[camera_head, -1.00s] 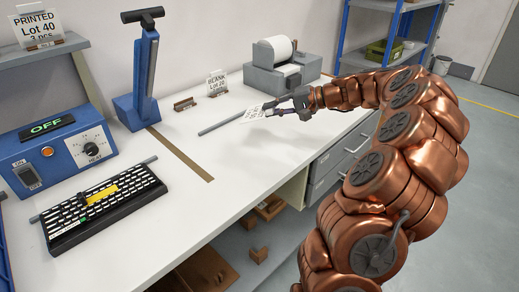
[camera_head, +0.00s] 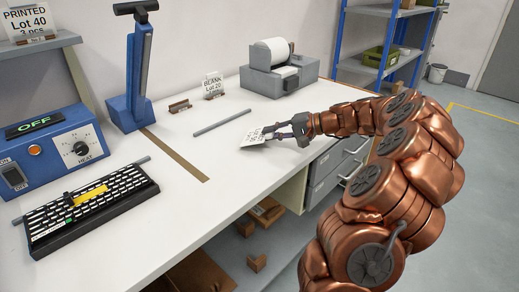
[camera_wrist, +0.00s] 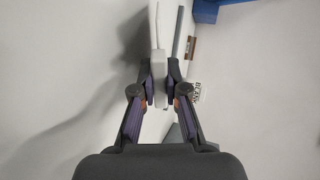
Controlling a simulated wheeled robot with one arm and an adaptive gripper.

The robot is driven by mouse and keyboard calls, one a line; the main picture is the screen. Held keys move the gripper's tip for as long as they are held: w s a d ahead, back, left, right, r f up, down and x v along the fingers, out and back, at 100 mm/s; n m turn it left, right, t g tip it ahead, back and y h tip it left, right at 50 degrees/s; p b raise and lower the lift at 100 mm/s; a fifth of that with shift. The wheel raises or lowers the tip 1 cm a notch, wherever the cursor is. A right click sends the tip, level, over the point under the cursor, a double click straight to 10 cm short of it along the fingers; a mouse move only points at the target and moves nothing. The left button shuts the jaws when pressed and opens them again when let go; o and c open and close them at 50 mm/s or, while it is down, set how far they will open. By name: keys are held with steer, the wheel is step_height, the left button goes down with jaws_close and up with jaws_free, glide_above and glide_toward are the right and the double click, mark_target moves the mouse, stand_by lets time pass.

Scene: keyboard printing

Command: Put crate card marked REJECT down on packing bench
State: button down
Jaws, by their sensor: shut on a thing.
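The white crate card (camera_head: 253,137) is in my gripper (camera_head: 283,131), tilted over the front part of the packing bench (camera_head: 190,225). Its print is too small to read. In the wrist view my gripper (camera_wrist: 160,88) is shut on the card's pale base (camera_wrist: 159,64), and the card shows edge-on as a thin pale strip. I cannot tell whether the card's lower edge touches the bench top.
A grey rod (camera_head: 222,122) lies left of the card. Behind it stand a brown holder (camera_head: 180,106) and the BLANK Lot 20 card (camera_head: 213,85). A label printer (camera_head: 280,75) is at the back. A keyboard (camera_head: 88,205), heat box (camera_head: 50,150) and blue press (camera_head: 135,80) are left.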

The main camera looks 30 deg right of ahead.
steer(key=shift+f, duration=0.55)
steer(key=c, duration=1.4)
jaws_free()
steer(key=shift+o, duration=0.2)
steer(key=shift+v, duration=4)
